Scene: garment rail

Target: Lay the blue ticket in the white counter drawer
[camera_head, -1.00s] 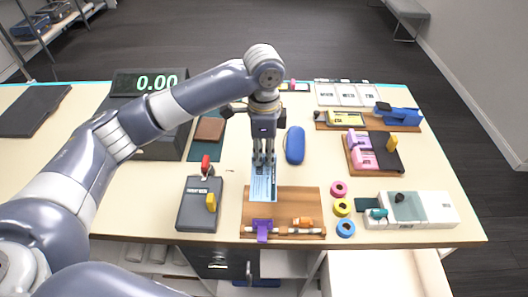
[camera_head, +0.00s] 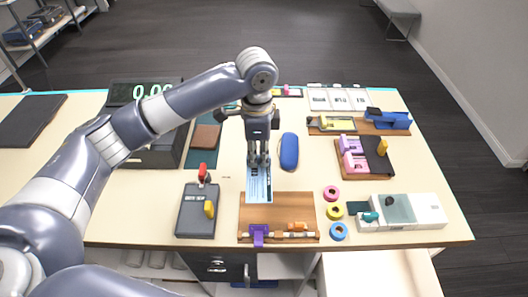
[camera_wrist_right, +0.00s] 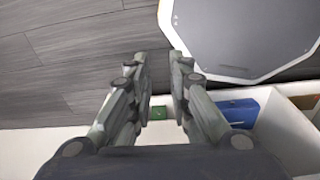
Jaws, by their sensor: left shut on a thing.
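The blue ticket (camera_head: 258,187) is a pale-blue printed strip, upper end in my left gripper (camera_head: 258,160). That gripper points down over the counter, shut on the ticket. The ticket's lower end overlaps the wooden board's back edge; I cannot tell if it touches. A pale, open drawer-like space (camera_head: 385,275) shows below the counter's front right edge, probably the white counter drawer, cut off by the picture. My right gripper (camera_wrist_right: 160,75) shows only in the right wrist view, fingers apart and empty. Beyond its fingers is a white-walled compartment (camera_wrist_right: 285,130) with blue and green items.
The wooden board (camera_head: 280,215) carries a purple clip and an orange piece. Tape rolls (camera_head: 335,211) and a white device (camera_head: 415,210) stand near the front right edge.

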